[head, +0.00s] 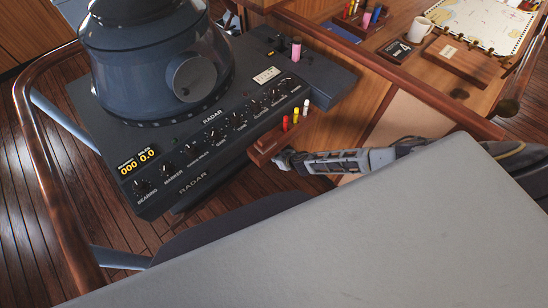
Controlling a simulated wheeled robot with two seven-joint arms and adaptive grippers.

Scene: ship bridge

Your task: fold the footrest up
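I cannot make out a footrest in the head view. A dark grey rounded panel (232,226) shows low in the middle, partly hidden by a large pale grey surface in the foreground; I cannot tell what it belongs to. My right gripper (283,160) comes in from the right, by the front edge of the radar console. It is seen from the side and small, so its opening is unclear. I see nothing held in it. My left gripper is not in view.
The radar console (215,150) with its dark hood (155,60) fills the upper left. A wooden rack (275,140) with coloured pegs lies close to my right gripper. A curved wooden rail (42,170) runs along the left. A chart table (400,85) with a mug (420,30) stands upper right.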

